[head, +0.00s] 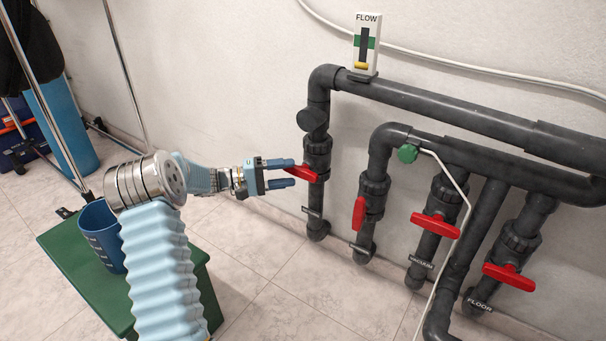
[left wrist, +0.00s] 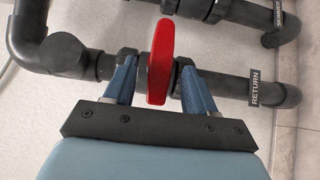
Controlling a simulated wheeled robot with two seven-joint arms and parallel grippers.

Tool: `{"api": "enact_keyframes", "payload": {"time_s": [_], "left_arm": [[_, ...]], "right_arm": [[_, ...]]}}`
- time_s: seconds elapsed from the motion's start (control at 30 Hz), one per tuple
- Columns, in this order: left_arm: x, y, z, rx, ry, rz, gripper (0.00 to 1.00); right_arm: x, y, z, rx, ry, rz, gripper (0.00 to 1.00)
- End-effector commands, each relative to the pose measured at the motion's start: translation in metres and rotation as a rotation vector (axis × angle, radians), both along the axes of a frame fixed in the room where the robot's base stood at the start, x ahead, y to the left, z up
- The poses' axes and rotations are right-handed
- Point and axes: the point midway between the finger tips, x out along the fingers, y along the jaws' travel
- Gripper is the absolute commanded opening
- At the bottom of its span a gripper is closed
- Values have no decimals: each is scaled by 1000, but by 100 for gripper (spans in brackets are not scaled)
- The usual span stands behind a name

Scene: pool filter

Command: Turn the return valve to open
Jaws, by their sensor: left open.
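The return valve has a red handle (head: 303,174) on the leftmost dark upright pipe. In the left wrist view the red handle (left wrist: 160,62) lies crosswise to its pipe, beside the RETURN label (left wrist: 255,88). My left gripper (head: 281,173) is open at this handle. The left wrist view shows the blue fingers (left wrist: 159,85) on either side of the handle, with a gap at each side, so it is not gripped. The finger ends partly cover the handle in the head view. My right gripper is not in view.
Other red handles stand to the right: one along its pipe (head: 359,214), the VACUUM one (head: 435,225) and the FLOOR one (head: 509,276) crosswise. A FLOW gauge (head: 366,45) tops the pipework, its yellow marker low. A blue cup (head: 98,236) stands on a green stand (head: 66,262).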

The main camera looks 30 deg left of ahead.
Motion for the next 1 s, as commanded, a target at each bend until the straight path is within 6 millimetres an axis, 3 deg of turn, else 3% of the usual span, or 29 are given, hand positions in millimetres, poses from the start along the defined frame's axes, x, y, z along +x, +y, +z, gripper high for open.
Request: {"api": "enact_keyframes", "payload": {"time_s": [0.23,0.63,1.0], "left_arm": [[26,-31,-1,0,1,-2,55],[33,-38,-1,-1,2,0,55],[32,-38,-1,0,3,0,4]], "right_arm": [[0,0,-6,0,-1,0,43],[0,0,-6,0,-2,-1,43],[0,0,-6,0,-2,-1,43]]}}
